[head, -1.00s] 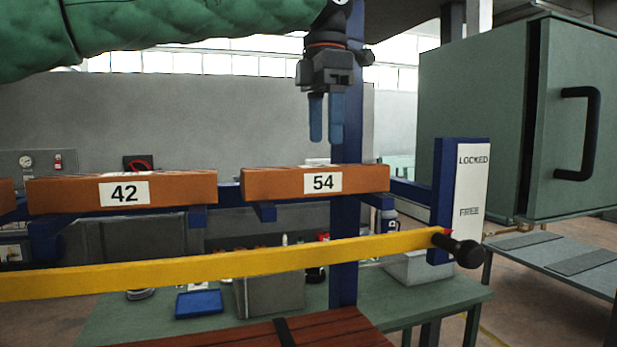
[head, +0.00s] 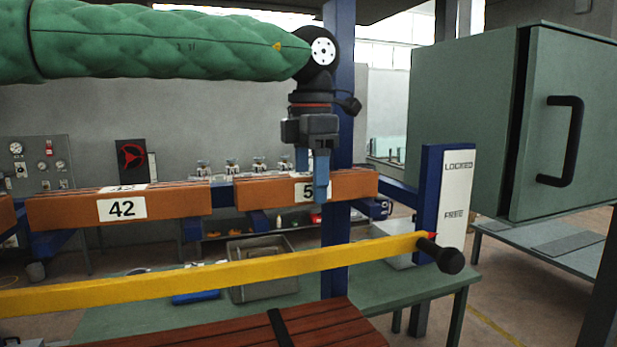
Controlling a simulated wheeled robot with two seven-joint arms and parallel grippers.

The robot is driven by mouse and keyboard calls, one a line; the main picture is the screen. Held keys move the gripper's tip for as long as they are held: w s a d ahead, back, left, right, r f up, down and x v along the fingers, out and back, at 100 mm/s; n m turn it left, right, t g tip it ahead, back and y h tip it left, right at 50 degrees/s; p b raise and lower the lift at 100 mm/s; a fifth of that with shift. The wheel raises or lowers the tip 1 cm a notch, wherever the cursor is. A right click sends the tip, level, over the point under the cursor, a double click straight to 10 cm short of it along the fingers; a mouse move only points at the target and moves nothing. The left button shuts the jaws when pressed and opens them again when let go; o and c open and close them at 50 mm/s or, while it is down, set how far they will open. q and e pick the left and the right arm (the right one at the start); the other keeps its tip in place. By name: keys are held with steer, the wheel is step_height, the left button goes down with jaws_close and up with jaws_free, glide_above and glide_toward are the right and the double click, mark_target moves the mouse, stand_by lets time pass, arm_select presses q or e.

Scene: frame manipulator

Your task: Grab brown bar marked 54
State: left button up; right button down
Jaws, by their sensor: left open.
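The brown bar marked 54 (head: 262,191) rests on blue brackets behind the yellow bar. Its white label is partly hidden by a blue finger of my left gripper (head: 311,180). My left gripper hangs pointing down at this bar, open, with one finger in front of the bar's face and the other mostly hidden at its top edge. I cannot tell whether the fingers touch it. My right gripper is not in view.
A brown bar marked 42 (head: 165,204) lies to the left. A yellow bar (head: 230,273) crosses in front, ending in a black knob (head: 441,256) at a LOCKED/FREE sign (head: 455,205). A green cabinet (head: 465,120) stands right. Brown slats (head: 235,330) lie below.

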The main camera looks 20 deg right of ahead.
arm_select(q)
steer(key=shift+w+f, duration=0.1)
steer(key=shift+f, duration=0.05)
steer(key=shift+s, duration=0.2)
steer(key=c, duration=1.2)
steer(key=shift+c, duration=0.2)
